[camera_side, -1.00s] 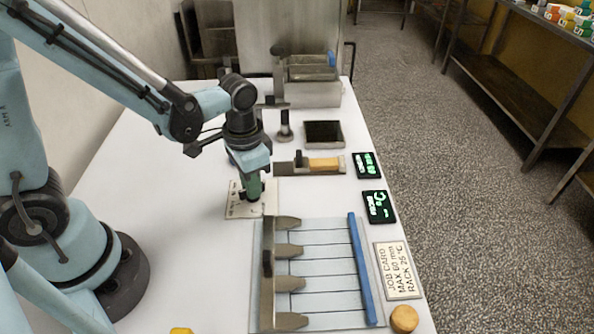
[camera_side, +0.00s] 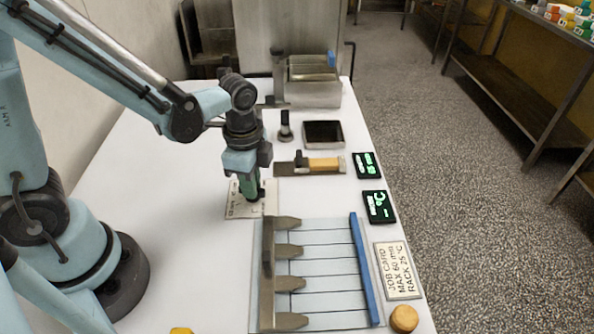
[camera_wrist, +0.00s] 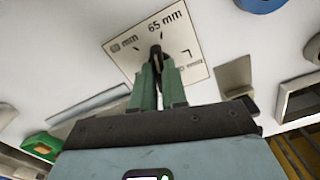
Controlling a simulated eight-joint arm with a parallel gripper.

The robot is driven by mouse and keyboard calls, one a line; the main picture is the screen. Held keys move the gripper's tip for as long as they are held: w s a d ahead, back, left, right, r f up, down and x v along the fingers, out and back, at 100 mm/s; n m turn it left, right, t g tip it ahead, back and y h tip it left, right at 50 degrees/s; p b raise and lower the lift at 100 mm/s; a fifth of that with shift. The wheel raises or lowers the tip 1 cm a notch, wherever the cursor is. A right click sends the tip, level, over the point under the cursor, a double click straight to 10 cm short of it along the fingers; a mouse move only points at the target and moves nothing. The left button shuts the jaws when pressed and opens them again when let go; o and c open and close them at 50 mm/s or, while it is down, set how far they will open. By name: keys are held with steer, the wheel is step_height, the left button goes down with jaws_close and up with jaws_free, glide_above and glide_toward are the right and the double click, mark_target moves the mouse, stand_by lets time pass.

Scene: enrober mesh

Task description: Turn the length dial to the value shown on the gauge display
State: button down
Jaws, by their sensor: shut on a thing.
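The length dial is a dark knob (camera_wrist: 155,50) on a white plate (camera_wrist: 190,52) with printed marks. In the wrist view one label reads "65 mm"; the other labels are partly hidden or too small. My gripper (camera_wrist: 157,66) points down, shut on the knob. The fingers hide much of the knob, so I cannot tell its exact setting. In the side view my gripper (camera_side: 250,195) is over the plate (camera_side: 236,211). Two black displays with green text, an upper one (camera_side: 367,165) and a lower one (camera_side: 379,206), stand on the right; the lower shows "°C", and the upper's value is blurred.
A slotted frame with a blue bar (camera_side: 362,270) lies in front of the plate. A job card (camera_side: 398,271) reads "MAX 60 mm, RACK 25 °C". A wood-handled scraper (camera_side: 322,164), a dark tray (camera_side: 340,138) and a round stopper (camera_side: 404,319) are nearby. White table is clear left of the plate.

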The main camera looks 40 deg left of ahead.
steer(key=shift+m, duration=1.1)
steer(key=c, duration=1.2)
jaws_free()
steer(key=shift+o, duration=0.2)
steer(key=shift+r, duration=0.1)
step_height(320, 180, up, 12)
